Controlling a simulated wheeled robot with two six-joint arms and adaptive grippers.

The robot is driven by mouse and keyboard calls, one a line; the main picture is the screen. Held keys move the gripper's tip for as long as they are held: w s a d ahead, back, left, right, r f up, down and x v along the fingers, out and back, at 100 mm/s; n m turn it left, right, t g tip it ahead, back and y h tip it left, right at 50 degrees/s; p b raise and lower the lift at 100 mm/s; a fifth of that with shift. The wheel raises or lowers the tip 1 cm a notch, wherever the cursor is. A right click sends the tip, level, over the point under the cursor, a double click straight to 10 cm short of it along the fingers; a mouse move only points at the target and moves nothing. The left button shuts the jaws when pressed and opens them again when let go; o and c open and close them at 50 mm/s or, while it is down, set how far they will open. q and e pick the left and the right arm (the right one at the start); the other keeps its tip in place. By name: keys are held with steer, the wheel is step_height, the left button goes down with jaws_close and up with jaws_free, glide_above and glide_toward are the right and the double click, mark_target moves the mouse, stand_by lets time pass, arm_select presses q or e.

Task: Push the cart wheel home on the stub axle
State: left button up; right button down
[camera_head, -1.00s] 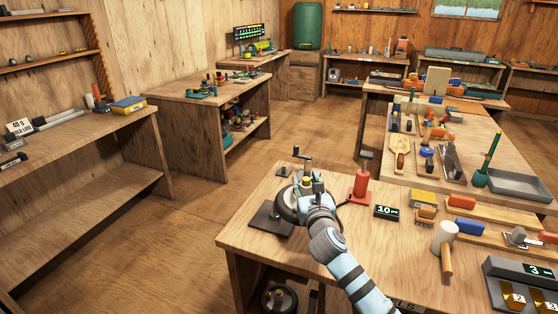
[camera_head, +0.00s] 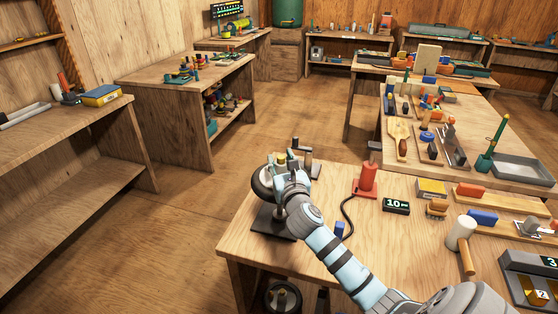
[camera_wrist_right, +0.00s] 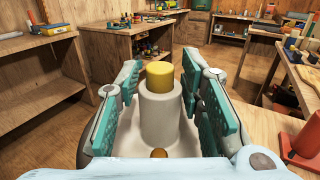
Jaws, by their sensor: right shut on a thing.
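The cart wheel (camera_head: 262,183) shows as a dark tyre at the far left of the front bench, above a dark base plate (camera_head: 266,226). My right gripper (camera_head: 282,163) is at the wheel, its arm reaching in from the lower right and covering part of it. In the right wrist view, the teal finger pads stand on both sides of a pale grey hub (camera_wrist_right: 160,118) with a yellow tip (camera_wrist_right: 159,75). The gripper is shut on the wheel by this hub. The stub axle cannot be made out clearly; how far the wheel sits on it is hidden. My left gripper is out of view.
A red pump-like tool (camera_head: 367,180) with a black hose stands right of the wheel. A display reading 10 (camera_head: 396,206), a brush (camera_head: 437,208) and a mallet (camera_head: 463,236) lie further right. Another wheel (camera_head: 282,298) sits under the bench. Floor left of the bench is clear.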

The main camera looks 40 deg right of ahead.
steer(key=shift+w+p, duration=0.2)
steer(key=shift+p, duration=0.3)
step_height(320, 180, down, 6)
steer(key=b, duration=0.4)
steer(key=shift+w+f, duration=0.1)
steer(key=shift+f, duration=0.1)
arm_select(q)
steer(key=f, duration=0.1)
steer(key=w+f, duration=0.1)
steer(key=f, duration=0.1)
arm_select(e)
steer(key=shift+r, duration=0.1)
arm_select(q)
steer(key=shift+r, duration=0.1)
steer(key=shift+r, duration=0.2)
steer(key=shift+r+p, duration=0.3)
steer(key=shift+p, duration=0.2)
